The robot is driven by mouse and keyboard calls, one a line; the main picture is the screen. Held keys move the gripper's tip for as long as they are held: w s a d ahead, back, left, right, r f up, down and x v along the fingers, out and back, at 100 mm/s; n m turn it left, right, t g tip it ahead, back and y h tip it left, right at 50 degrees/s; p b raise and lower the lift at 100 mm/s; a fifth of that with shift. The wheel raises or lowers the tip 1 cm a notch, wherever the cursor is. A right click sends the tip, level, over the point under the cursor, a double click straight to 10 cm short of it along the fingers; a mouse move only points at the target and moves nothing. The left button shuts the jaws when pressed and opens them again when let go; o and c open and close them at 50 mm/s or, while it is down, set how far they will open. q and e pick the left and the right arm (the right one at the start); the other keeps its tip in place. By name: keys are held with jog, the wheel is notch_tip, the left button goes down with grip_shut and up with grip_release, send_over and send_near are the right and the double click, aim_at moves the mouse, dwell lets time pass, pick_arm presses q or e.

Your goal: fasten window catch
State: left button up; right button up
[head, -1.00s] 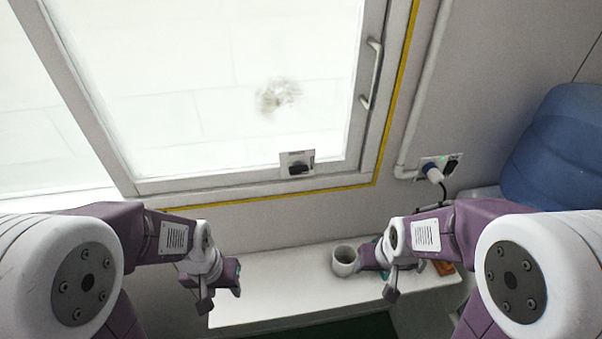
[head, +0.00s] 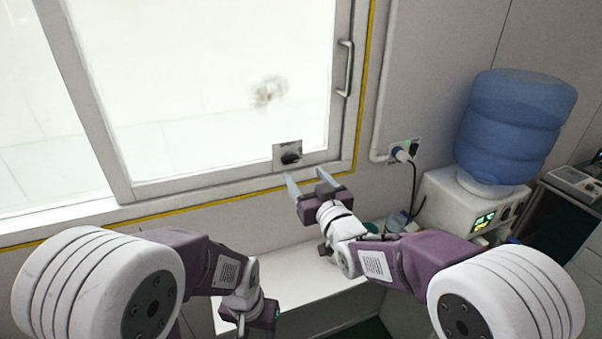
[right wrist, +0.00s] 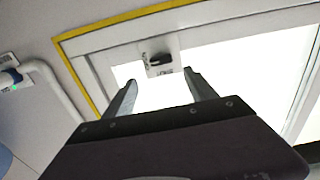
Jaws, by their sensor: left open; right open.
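The window catch is a dark knob (head: 290,158) on a light square plate at the bottom right of the window frame (head: 200,184). In the right wrist view the catch (right wrist: 158,60) lies beyond the fingertips, between their lines of reach. My right gripper (head: 308,178) is open and empty, just below the catch and apart from it. Its two fingers also show in the right wrist view (right wrist: 160,85). My left gripper (head: 260,318) is low over the white ledge, away from the window. It is open, though its fingers are hard to make out.
A white ledge (head: 290,262) runs below the window, partly hidden by my arms. A vertical window handle (head: 345,68) is on the right frame bar. A plug in a wall socket (head: 403,151) and a blue water bottle (head: 515,125) on a dispenser (head: 450,203) stand to the right.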

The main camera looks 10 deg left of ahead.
aim_at(291, 160)
jog(key=p+x, duration=0.3)
jog(key=x, duration=0.6)
jog(key=shift+a+f, duration=0.1)
jog(key=shift+a, duration=0.1)
pick_arm(q)
notch_tip(291, 160, up, 3)
pick_arm(e)
jog(key=shift+s, duration=0.1)
